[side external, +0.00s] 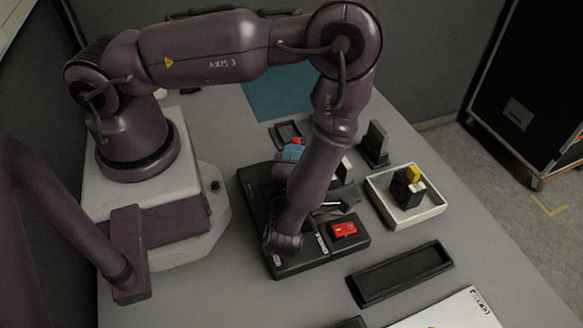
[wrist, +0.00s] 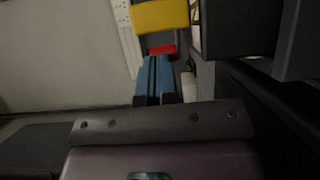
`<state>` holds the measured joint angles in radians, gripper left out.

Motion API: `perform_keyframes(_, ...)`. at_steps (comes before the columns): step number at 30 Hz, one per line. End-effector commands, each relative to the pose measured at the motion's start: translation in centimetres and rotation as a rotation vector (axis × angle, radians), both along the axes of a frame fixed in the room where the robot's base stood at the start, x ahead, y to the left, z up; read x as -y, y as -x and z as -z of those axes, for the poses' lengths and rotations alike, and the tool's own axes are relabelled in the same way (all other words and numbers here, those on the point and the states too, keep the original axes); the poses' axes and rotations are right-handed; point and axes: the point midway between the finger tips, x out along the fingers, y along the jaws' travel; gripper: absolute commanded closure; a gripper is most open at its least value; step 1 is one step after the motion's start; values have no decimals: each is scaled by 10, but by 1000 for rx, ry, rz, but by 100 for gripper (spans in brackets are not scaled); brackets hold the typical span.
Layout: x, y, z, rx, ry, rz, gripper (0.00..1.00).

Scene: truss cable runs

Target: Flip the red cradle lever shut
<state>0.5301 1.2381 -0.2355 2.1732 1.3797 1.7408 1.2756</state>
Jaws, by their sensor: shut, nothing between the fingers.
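My gripper (wrist: 156,78) has blue fingers, which lie together with nothing between them in the wrist view. A small red piece (wrist: 162,51) shows just beyond the fingertips; I cannot tell whether they touch it. In the side view, the blue fingers (side external: 291,153) are partly hidden by my arm, and a small red piece (side external: 297,141) shows at their far end, probably the lever. The black base (side external: 262,210) lies under my wrist. A second red part (side external: 343,229) sits on its right front section. The lever's angle is not clear.
A yellow part (wrist: 160,16) is above the red piece in the wrist view. A white tray (side external: 432,208) holds a black block with a yellow top (side external: 413,173). A dark upright block (side external: 375,143) stands behind it. An empty black tray (side external: 400,273) lies at front right.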

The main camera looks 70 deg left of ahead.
Motion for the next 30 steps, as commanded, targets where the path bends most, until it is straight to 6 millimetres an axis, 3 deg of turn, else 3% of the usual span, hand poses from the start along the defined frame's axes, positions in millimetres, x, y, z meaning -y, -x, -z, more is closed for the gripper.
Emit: perform_keyframes(30, -7, 1, 0, -1, -3, 100, 100)
